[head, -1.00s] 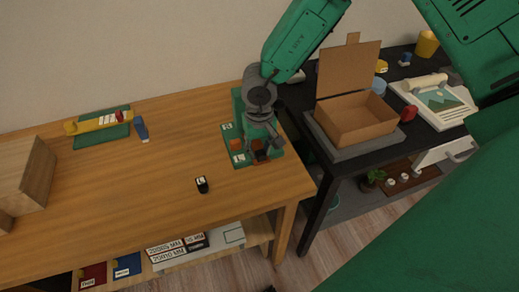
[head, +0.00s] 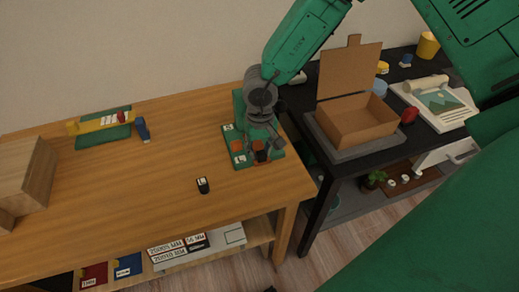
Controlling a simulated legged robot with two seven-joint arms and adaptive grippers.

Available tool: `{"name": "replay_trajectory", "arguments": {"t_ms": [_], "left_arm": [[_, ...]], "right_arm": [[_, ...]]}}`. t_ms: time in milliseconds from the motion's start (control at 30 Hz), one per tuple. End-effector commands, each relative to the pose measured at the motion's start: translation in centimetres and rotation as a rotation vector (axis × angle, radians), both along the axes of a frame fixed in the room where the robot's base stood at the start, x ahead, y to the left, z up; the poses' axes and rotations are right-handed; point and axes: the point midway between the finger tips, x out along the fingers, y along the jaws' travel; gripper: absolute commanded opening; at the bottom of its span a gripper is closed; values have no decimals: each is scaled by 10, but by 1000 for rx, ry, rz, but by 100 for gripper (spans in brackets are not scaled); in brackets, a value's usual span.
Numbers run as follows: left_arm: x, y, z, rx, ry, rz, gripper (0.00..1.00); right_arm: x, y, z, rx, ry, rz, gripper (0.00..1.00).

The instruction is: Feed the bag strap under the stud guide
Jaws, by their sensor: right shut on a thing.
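My right gripper (head: 261,148) points down over a green board (head: 240,161) near the right end of the wooden table. It is shut on a small dark block (head: 260,156), partly hidden by the fingers, above an orange patch. A second orange patch and white labels show on the board. A similar dark block with a white top (head: 203,185) stands alone on the table. No bag strap or stud guide can be clearly identified. A green mat with a yellow bar (head: 92,125) lies at the back left. My left gripper is not in view.
A wooden box (head: 25,175) stands at the left edge. An open cardboard box (head: 355,122) sits on the black table to the right. The middle of the wooden table (head: 130,190) is clear.

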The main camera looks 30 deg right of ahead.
Motion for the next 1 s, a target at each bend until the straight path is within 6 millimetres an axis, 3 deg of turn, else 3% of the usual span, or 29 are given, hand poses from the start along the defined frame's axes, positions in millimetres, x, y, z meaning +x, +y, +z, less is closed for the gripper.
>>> {"name": "replay_trajectory", "arguments": {"t_ms": [1000], "left_arm": [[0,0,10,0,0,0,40]], "right_arm": [[1,0,1,0,0,0,0]]}}
